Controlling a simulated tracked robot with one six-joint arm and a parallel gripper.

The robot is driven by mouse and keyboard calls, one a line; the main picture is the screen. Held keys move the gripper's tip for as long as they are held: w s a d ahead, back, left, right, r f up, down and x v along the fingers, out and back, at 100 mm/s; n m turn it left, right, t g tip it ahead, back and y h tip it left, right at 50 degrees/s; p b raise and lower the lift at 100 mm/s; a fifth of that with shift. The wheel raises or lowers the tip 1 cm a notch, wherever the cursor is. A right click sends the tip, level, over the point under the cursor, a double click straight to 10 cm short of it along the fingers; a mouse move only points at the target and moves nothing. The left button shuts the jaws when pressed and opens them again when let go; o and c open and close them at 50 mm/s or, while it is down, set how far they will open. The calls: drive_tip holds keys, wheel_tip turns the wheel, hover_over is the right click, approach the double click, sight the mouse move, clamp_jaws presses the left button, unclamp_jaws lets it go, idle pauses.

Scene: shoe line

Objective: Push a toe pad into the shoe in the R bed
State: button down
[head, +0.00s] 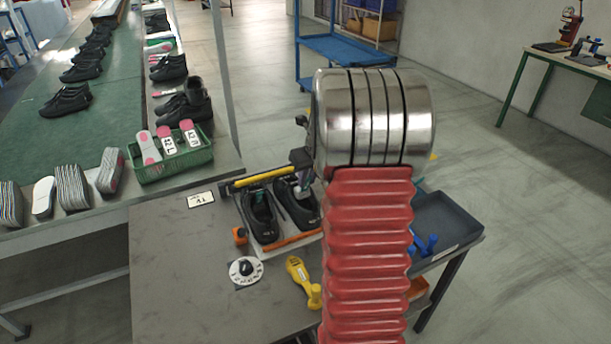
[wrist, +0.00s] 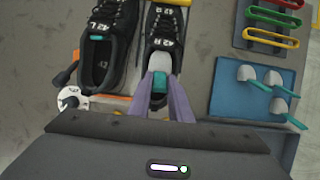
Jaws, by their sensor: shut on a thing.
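The black shoe marked 42 R (wrist: 165,22) lies in the right bed of the fixture, toe away from me in the wrist view. It also shows in the head view (head: 298,211). My gripper (wrist: 169,98) is shut on the teal tab of a toe pad (wrist: 159,62). The pad's pale head is at this shoe's opening, just below the size label; how deep it sits I cannot tell. The shoe marked 42 L (wrist: 98,62) lies to the left with a teal bit showing under its tongue. In the head view my arm hides much of the gripper.
Several toe pads lie on a blue tray (wrist: 223,103) at the right. Coloured loops (wrist: 275,30) lie on a dark panel beyond it. A white dial (head: 245,270) and a yellow tool (head: 300,275) are near the shoes. The bench's front left (head: 175,285) is clear.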

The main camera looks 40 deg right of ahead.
sight(304, 190)
drive_tip(key=shift+f, duration=1.9)
drive_tip(key=shift+w+d+f, duration=0.2)
drive_tip(key=shift+w+f, duration=0.4)
drive_tip(key=shift+f, duration=0.1)
drive_tip(key=shift+w+d+f, duration=0.15)
drive_tip(key=shift+w+f, duration=0.4)
drive_tip(key=shift+f, duration=0.15)
drive_tip(key=shift+w+d+f, duration=0.1)
drive_tip(key=shift+w+d, duration=0.2)
drive_tip(key=shift+w, duration=0.6)
drive_tip(key=shift+w+d+f, duration=0.1)
drive_tip(key=shift+w+d, duration=0.15)
drive_tip(key=shift+w, duration=0.65)
drive_tip(key=c, duration=1.5)
unclamp_jaws()
drive_tip(key=shift+c, duration=0.2)
drive_tip(key=shift+s+a+r, duration=0.15)
drive_tip(key=shift+s+r, duration=0.05)
drive_tip(key=shift+s, duration=0.4)
drive_tip(key=shift+s+a+r, duration=0.1)
drive_tip(key=shift+s+r, duration=0.1)
drive_tip(key=shift+s, duration=0.35)
drive_tip(key=shift+r, duration=0.1)
